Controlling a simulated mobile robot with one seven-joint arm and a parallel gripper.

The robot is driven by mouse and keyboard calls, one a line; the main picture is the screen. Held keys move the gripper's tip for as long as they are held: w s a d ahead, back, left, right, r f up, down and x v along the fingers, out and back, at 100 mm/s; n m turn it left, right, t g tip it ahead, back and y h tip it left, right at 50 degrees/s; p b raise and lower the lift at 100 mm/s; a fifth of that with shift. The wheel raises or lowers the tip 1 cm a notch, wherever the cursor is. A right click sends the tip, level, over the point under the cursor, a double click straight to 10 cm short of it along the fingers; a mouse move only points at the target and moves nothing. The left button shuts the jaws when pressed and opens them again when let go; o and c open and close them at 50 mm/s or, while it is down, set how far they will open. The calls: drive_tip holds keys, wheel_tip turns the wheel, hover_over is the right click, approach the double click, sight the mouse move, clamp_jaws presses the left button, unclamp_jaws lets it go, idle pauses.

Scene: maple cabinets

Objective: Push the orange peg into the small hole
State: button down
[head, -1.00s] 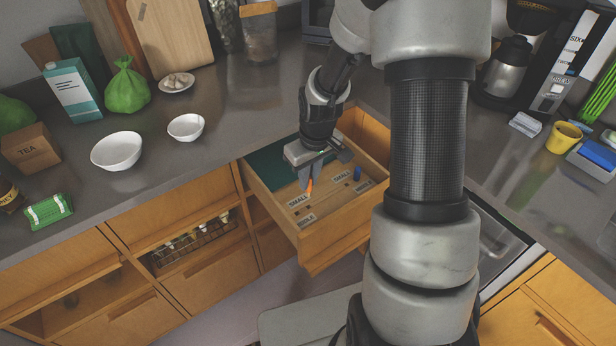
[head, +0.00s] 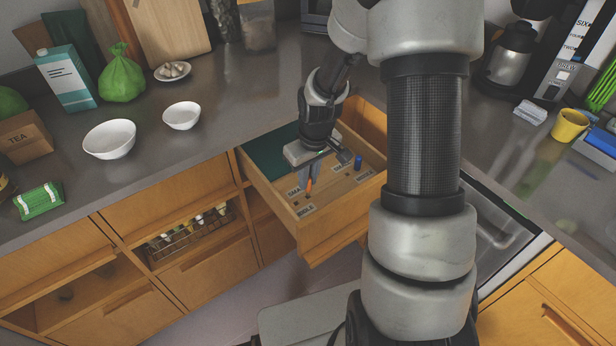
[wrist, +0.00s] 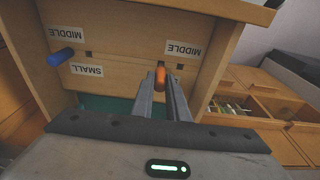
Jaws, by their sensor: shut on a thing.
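The orange peg (head: 309,184) is between the fingertips of my gripper (head: 306,176), which is shut on it. The peg also shows at the fingertips in the wrist view (wrist: 159,78). It is over a wooden board (wrist: 125,50) in the open drawer; I cannot tell whether its lower end touches the board or is over a hole. The board has labels: a SMALL label (wrist: 87,70) and two MIDDLE labels, one at the left (wrist: 66,32) and one at the right (wrist: 183,48). Small dark holes (wrist: 89,54) show near the labels. My fingers hide part of the board.
A blue peg (head: 358,162) stands upright in the board, also seen in the wrist view (wrist: 60,57). The drawer front (head: 340,222) and side walls surround the board. A dark green surface (head: 270,157) lies at the drawer's back left. White bowls (head: 109,139) stand on the counter.

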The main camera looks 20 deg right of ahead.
sight(308, 190)
drive_tip(key=shift+f+b, duration=1.25)
drive_tip(key=shift+f, duration=0.35)
idle(1.3)
drive_tip(key=c, duration=1.6)
unclamp_jaws()
drive_tip(key=shift+c, duration=0.2)
wheel_tip(308, 190, up, 17)
drive_tip(key=s+p, duration=0.2)
drive_tip(key=p, duration=0.1)
drive_tip(key=shift+s+d+r, duration=0.15)
drive_tip(key=shift+s+d, duration=0.1)
drive_tip(key=shift+d, duration=0.15)
